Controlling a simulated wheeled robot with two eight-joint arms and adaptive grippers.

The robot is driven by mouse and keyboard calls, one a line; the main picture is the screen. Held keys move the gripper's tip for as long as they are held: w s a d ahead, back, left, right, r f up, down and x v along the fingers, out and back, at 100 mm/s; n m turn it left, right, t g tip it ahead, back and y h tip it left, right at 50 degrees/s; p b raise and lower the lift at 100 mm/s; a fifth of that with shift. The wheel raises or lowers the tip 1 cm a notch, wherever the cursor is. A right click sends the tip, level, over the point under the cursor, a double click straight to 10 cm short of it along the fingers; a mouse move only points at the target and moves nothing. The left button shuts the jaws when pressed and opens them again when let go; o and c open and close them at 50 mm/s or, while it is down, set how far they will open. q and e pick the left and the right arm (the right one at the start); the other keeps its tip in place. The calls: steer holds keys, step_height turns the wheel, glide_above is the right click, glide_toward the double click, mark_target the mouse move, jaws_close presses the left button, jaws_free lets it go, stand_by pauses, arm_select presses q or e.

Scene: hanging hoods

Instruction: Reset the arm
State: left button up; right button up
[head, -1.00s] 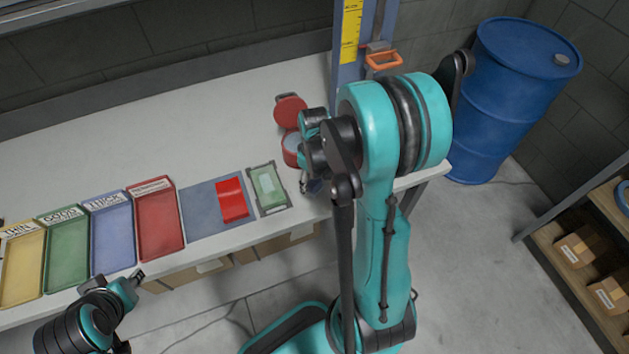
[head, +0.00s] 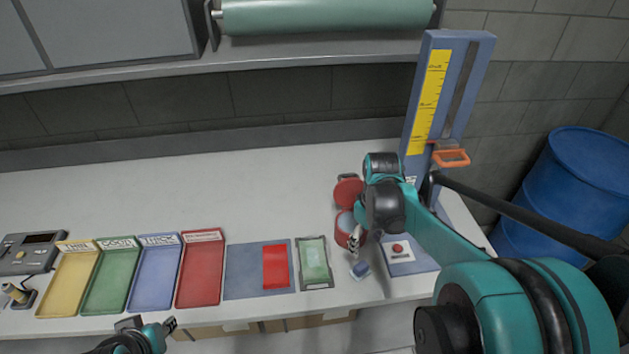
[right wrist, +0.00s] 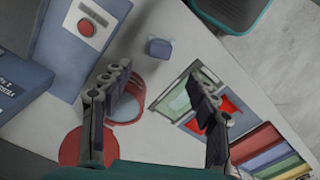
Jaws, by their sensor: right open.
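My right arm reaches in from the right in the head view. Its gripper (head: 357,243) is over the right part of the table, in front of the round red tin (head: 343,232). In the right wrist view the right gripper (right wrist: 160,85) has its two fingers wide apart with nothing between them. The open tin (right wrist: 131,106) lies below and beside one finger there. My left gripper (head: 170,325) shows at the bottom left of the head view, in front of the table edge. Its fingers are too small to tell open from shut.
Yellow, green, blue and red trays (head: 201,270) line the table's front. Beside them lie a blue-grey mat (head: 244,270) with a red piece and a framed green piece (head: 315,262). A small blue block (head: 360,270) and a tall blue gauge stand (head: 468,90) are near the right arm.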

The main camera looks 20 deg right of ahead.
steer(key=s+a+r+m+t, duration=0.1)
steer(key=s+a+t, duration=0.2)
steer(key=a, duration=0.4)
steer(key=s+a+r+m+t+b, duration=0.1)
steer(key=s+a+r+t, duration=0.1)
steer(key=a, duration=0.5)
steer(key=shift+s+a+m+t, duration=0.3)
steer(key=shift+s+t, duration=0.15)
steer(key=shift+t, duration=0.65)
steer(key=shift+c, duration=0.2)
